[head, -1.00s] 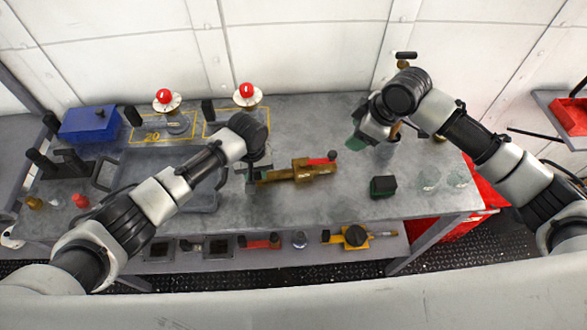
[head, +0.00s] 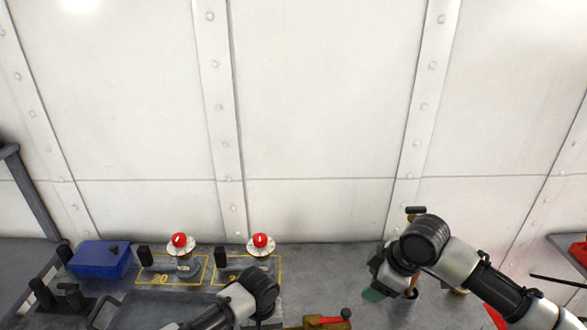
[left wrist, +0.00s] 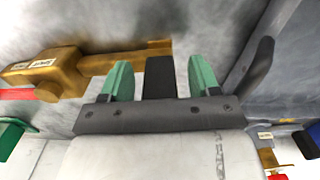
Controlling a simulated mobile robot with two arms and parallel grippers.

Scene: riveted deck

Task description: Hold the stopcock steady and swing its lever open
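The brass stopcock (left wrist: 62,68) lies on the grey bench top in the left wrist view, its pipe end reaching right, beyond my fingers. A bit of its red lever (left wrist: 15,94) shows at the left edge. In the head view only the stopcock's top (head: 339,325) shows at the bottom edge, with red lever and dark knob (head: 346,313). My left gripper (left wrist: 162,75) has its green fingertips apart, with a dark block between them and gaps beside it; they appear clear of the brass. My right gripper (head: 376,292) is over the bench, right of the stopcock; its finger gap is hidden.
A blue box (head: 101,258) stands at the bench's back left. Two red-topped fixtures, left (head: 181,252) and right (head: 261,246), stand on yellow-marked areas. A white riveted wall (head: 315,120) rises behind the bench.

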